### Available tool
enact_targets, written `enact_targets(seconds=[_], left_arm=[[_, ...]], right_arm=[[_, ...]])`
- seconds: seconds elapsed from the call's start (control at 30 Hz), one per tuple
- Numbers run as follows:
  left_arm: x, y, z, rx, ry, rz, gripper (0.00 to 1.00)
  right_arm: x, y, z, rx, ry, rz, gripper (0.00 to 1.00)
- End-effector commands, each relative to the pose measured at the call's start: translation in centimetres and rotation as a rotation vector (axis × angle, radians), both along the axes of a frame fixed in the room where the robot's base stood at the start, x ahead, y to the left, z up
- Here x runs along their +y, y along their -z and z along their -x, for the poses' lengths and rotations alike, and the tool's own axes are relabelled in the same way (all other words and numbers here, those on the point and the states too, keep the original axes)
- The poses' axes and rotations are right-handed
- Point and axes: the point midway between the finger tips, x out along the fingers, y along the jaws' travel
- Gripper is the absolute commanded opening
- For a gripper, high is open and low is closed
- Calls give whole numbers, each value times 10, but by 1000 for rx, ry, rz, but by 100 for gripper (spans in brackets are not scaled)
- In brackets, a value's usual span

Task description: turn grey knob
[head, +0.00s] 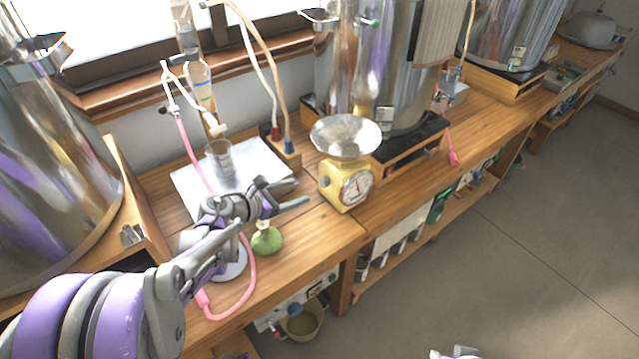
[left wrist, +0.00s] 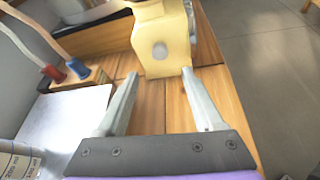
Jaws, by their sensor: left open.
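The grey knob (left wrist: 160,49) is a small round disc on the side of a yellow kitchen scale (left wrist: 164,28). In the head view the scale (head: 346,186) stands on the wooden bench, with a metal pan on top and a dial on its front. My left gripper (head: 294,193) is open and empty, to the left of the scale. In the left wrist view its two fingers (left wrist: 160,74) point at the knob's side of the scale, spread wider than the knob. The knob lies between their lines, beyond the tips, with a gap.
A white board (head: 190,182) with a beaker (head: 219,158) lies left of the scale. A green round flask (head: 266,240) and pink tubing (head: 250,285) are near my left arm. Large steel vessels stand left (head: 60,170) and behind (head: 400,80). The floor (head: 480,270) is clear.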

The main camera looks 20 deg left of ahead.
Motion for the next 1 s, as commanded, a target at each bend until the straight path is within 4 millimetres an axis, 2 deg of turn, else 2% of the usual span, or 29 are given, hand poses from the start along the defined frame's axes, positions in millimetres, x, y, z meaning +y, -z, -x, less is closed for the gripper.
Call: enact_targets(seconds=[0.5,0.7,0.97,1.0], left_arm=[[-43,32,-70,-2,-2,5,69],[-49,36,-80,-1,-3,4,69],[-49,37,-81,-2,-4,6,69],[-49,37,-81,-2,-4,6,63]], right_arm=[[0,0,0,0,0,0,33],[0,0,0,0,0,0,33],[0,0,0,0,0,0,33],[0,0,0,0,0,0,33]])
